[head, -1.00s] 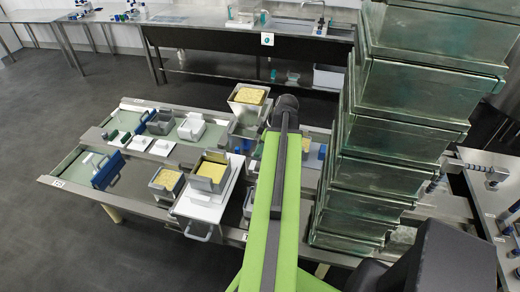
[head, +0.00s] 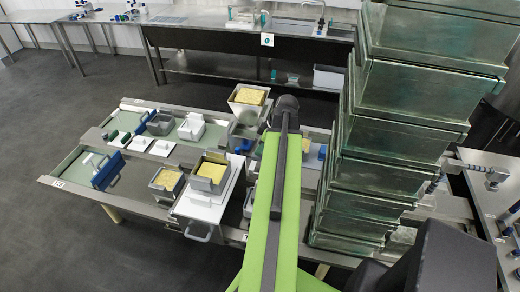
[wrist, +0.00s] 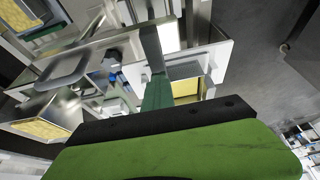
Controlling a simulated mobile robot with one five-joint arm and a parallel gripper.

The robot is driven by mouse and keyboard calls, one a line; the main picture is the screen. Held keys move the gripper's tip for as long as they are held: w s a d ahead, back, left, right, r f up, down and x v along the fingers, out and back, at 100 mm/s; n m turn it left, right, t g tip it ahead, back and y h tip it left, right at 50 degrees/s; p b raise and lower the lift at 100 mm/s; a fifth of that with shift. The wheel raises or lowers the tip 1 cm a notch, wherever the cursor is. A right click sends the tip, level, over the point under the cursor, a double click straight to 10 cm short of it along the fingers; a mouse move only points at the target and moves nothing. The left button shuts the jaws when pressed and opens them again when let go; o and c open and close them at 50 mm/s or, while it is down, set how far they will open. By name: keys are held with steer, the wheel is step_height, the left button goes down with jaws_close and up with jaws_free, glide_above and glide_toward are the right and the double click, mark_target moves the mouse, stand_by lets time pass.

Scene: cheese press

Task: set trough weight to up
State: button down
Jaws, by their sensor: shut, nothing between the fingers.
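In the head view a grey block (head: 211,171) rests on yellow cheese (head: 204,183) in a tub on a white board with a handle (head: 199,231). It may be the trough weight; I cannot tell for sure. In the wrist view a grey block (wrist: 184,70) shows beside yellow cheese (wrist: 186,88), just right of my gripper (wrist: 154,62). My gripper's dark green fingers are shut and empty, and point away over the work area. I cannot tell whether they touch anything. My arm hides the gripper in the head view.
A tall stack of glassy green bins (head: 400,95) stands close right of my arm. Other cheese tubs stand left (head: 167,181) and behind (head: 248,97). Blue-handled tools (head: 107,170) lie on the left bench. Dark floor (head: 70,235) is free at left.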

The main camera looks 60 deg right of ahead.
stand_by(0.4)
steer(key=c, duration=1.2)
jaws_free()
steer(key=shift+c, duration=0.2)
steer(key=p+v, duration=1.6)
steer(key=v, duration=0.1)
steer(key=shift+r, duration=0.25)
steer(key=shift+c, duration=0.3)
